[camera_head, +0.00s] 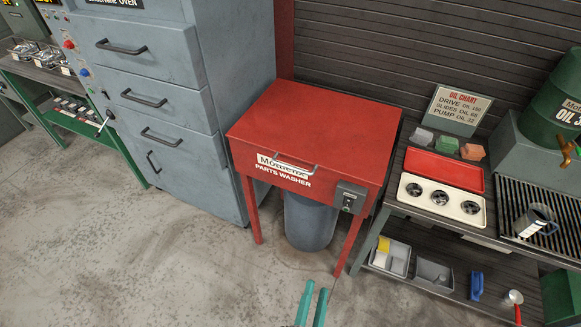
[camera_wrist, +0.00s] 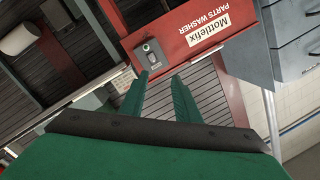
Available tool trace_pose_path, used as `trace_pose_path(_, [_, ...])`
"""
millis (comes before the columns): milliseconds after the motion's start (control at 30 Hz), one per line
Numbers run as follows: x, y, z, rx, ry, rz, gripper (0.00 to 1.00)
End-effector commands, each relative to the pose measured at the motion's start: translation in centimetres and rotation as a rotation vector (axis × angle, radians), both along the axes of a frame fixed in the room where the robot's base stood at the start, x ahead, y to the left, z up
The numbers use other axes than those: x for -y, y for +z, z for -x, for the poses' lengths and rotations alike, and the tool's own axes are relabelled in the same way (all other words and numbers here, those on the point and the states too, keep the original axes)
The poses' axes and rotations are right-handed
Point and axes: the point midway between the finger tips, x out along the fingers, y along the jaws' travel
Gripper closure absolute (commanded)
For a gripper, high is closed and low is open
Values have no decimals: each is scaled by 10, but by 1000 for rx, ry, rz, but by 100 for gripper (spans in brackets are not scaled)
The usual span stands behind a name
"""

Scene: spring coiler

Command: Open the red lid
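The parts washer has a flat red lid (camera_head: 322,119) that lies shut on its red body. A grey bar handle (camera_head: 287,163) runs along the lid's front edge, above the white name label. My gripper (camera_head: 315,287) has two green fingers, apart and empty, low in front of the washer and away from the lid. The fingers (camera_wrist: 160,81) also show in the wrist view, pointing towards the washer's front.
A grey drawer cabinet (camera_head: 165,85) stands close on the washer's left. On its right a bench holds a cream tray (camera_head: 440,205) with a red panel, an oil chart sign (camera_head: 456,108) and a green drum (camera_head: 560,110). A grey bin (camera_head: 310,220) stands under the washer. The floor in front is clear.

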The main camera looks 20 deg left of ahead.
Motion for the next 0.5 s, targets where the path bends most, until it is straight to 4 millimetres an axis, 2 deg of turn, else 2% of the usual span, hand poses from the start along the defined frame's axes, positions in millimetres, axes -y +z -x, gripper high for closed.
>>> trace_pose_path(33, [-10, 1, -19, 13, 17, -61, 71])
trace_pose_path(267, [-58, 9, -94, 28, 94, -358, 71])
trace_pose_path(500, [-119, 35, -167, 13, 194, -660, 71])
